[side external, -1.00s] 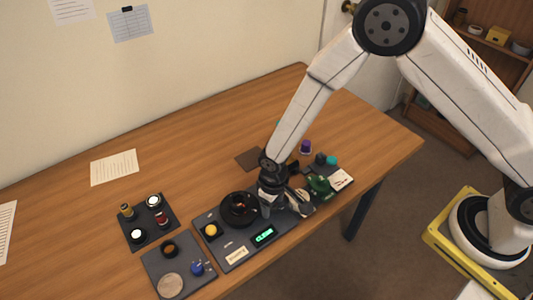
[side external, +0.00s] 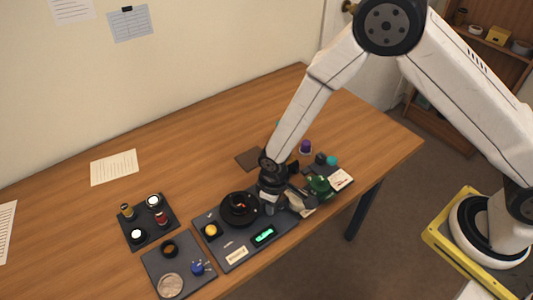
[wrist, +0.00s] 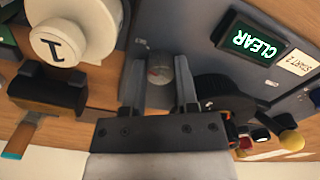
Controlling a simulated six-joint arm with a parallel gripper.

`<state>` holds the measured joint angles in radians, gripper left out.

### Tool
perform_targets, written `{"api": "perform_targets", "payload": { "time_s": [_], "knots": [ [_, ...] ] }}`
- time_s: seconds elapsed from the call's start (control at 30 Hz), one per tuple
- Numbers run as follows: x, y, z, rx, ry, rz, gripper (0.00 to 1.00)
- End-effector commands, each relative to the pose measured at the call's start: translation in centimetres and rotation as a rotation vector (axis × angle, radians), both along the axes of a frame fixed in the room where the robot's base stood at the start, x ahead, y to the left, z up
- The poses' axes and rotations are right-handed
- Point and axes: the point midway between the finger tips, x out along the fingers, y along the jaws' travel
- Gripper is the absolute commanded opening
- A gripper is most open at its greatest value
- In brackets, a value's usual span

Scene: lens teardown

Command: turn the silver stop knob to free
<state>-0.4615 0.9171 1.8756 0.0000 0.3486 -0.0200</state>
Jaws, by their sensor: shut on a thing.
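The silver stop knob (wrist: 159,75) sits on the grey panel (wrist: 205,35), between my two fingers in the wrist view. A small red mark shows on it. My gripper (wrist: 161,66) is shut on the knob, one finger on each side, pointing down at the panel. In the side view my gripper (side external: 269,206) is at the panel's right part, beside the black round lens holder (side external: 239,208); the knob is hidden there. A green-lit display on the panel (wrist: 254,46) reads CLEAR, and it also shows in the side view (side external: 264,236).
A yellow button (side external: 210,230) is left of the lens holder. A dark tray of small parts (side external: 148,222) stands farther left. The table's back is mostly clear.

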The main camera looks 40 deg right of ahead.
Motion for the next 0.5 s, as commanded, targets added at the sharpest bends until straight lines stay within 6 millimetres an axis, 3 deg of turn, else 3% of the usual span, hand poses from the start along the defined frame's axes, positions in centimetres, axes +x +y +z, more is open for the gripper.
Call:
{"api": "perform_targets", "payload": {
  "time_s": [0.5],
  "knots": [
    [0.00,-0.01,0.05,-0.001,0.001,0.465,0.00]
  ]
}}
